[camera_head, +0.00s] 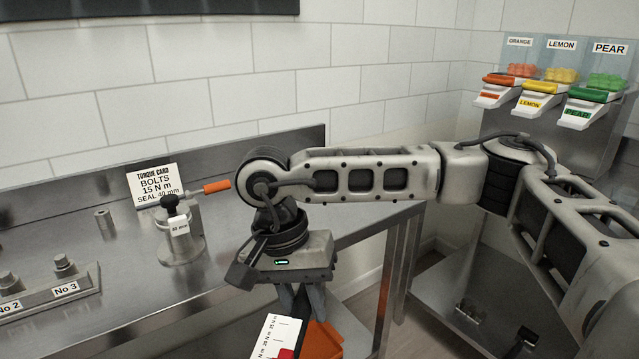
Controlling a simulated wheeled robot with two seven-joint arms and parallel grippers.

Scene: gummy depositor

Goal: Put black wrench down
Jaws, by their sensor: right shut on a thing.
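My right gripper (302,312) points down at the bottom of the view, past the front of the steel bench. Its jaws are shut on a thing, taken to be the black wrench. That thing is mostly hidden by the fingers and the frame's lower edge, so its shape cannot be made out. A white scale strip (272,338) with N m marks and a red patch shows just left of the fingers. An orange piece (322,338) shows just below them. I cannot tell whether these touch the held thing. My left gripper is not in view.
The steel bench (130,255) carries a torque card (155,186), a metal fixture (182,240) with a black knob, an orange-tipped lever (216,186), a small cylinder (104,219) and a numbered bolt block (55,290). Coloured gummy dispensers (555,95) stand at right. Bare bench lies mid-left.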

